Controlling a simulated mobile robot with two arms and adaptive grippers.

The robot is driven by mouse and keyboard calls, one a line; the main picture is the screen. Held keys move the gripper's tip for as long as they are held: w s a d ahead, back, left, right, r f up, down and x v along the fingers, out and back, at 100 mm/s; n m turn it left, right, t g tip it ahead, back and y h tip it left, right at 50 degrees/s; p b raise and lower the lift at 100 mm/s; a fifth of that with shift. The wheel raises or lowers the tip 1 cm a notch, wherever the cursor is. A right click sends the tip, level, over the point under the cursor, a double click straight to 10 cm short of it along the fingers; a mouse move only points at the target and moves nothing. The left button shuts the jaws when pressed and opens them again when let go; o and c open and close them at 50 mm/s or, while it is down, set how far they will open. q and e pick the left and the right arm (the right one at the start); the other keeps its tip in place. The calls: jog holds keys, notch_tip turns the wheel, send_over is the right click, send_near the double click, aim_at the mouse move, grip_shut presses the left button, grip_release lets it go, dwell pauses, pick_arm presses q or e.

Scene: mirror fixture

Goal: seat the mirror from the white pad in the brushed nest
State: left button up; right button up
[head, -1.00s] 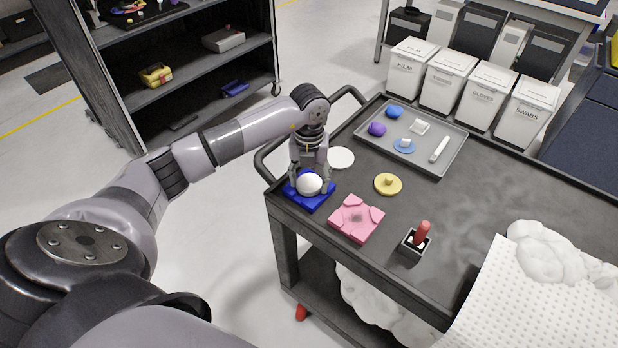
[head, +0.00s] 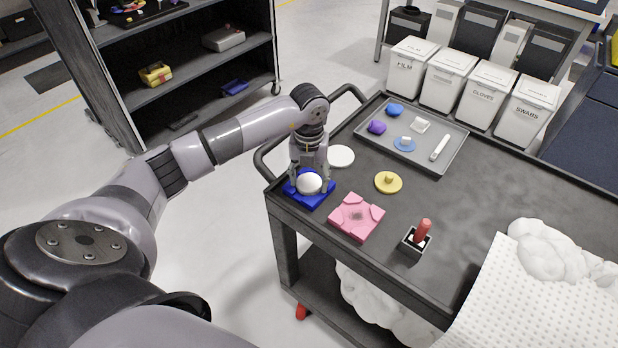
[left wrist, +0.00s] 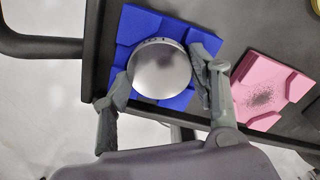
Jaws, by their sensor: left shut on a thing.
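The round silvery mirror (left wrist: 160,69) is between the fingers of my left gripper (left wrist: 162,84), which is shut on it by its sides. In the head view, the mirror (head: 309,183) looks pale under the left gripper (head: 310,182). It is at the middle of the blue nest (left wrist: 136,22), whose clean raised corners show around it; whether it rests fully on the nest's floor is hidden. The pink nest (head: 357,217), to the right, has dark specks in its middle, also clear in the left wrist view (left wrist: 272,75). The white pad (head: 341,156) is bare. My right gripper is not in view.
A red-handled tool (head: 423,231) stands in a dark holder near the front. A grey tray (head: 455,160) of small items is behind. White bubbly and dimpled packing material (head: 540,290) covers the right front.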

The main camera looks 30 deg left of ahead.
pick_arm(q)
jog(key=o, duration=1.4)
jog(key=shift+f, duration=0.1)
jog(key=shift+c, duration=0.2)
jog(key=shift+r+p, duration=1.1)
jog(key=shift+r, duration=0.5)
jog(key=shift+o, duration=0.2)
jog(key=o, duration=0.3)
jog(key=shift+o, duration=0.2)
